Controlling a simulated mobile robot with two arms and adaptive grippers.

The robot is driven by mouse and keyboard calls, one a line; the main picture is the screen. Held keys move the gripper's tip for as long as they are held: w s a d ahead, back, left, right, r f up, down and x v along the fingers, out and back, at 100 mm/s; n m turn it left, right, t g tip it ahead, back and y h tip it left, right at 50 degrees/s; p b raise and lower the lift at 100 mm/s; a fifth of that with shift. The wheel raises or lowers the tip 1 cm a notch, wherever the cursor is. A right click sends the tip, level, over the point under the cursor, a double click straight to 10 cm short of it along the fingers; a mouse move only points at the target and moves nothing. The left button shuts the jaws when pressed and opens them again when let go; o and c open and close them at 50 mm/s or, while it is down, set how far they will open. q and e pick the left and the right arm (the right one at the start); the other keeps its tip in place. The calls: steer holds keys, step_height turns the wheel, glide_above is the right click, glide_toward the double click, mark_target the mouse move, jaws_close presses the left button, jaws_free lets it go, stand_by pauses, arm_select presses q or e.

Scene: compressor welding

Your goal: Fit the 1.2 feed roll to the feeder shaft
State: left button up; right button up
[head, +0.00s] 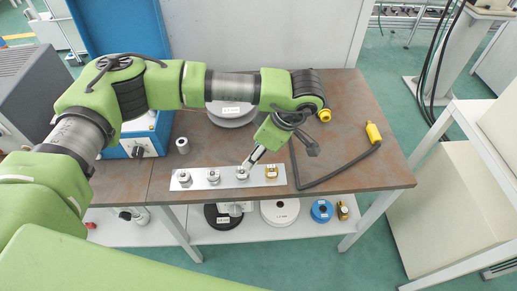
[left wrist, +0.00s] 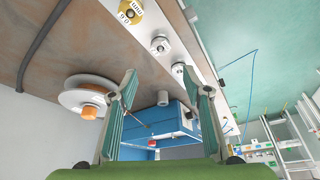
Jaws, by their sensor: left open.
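A metal plate (head: 202,183) near the table's front edge carries a row of small rolls: a silver roll (head: 184,177) at the left, a second silver roll (head: 213,176), a third silver roll (head: 242,174), and a gold roll (head: 272,171) at the right. The gold roll also shows in the left wrist view (left wrist: 128,12), with white rolls beyond it. I cannot read which roll is 1.2. My left gripper (head: 250,163) points down close to the third silver roll; its open fingers (left wrist: 159,76) look empty. I cannot make out the feeder shaft. My right gripper is out of view.
A blue unit (head: 153,141) with a black knob stands at the table's left, with a small grey cylinder (head: 182,145) beside it. A spool (head: 231,120) lies behind my arm. A yellow-ended cable (head: 345,164) lies at the right. A lower shelf holds more spools (head: 280,212).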

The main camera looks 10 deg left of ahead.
mark_target(242, 170)
arm_select(q)
steer(key=p+x, duration=0.4)
steer(key=x, duration=0.7)
steer(key=shift+a+f, duration=0.1)
steer(key=shift+f, duration=0.2)
steer(key=shift+a+f, duration=0.2)
steer(key=shift+f, duration=0.45)
jaws_close()
steer(key=c, duration=1.1)
jaws_free()
jaws_close()
steer(key=shift+r, duration=0.15)
steer(key=shift+r, duration=0.1)
steer(key=shift+r+p, duration=1.8)
steer(key=shift+r, duration=1.05)
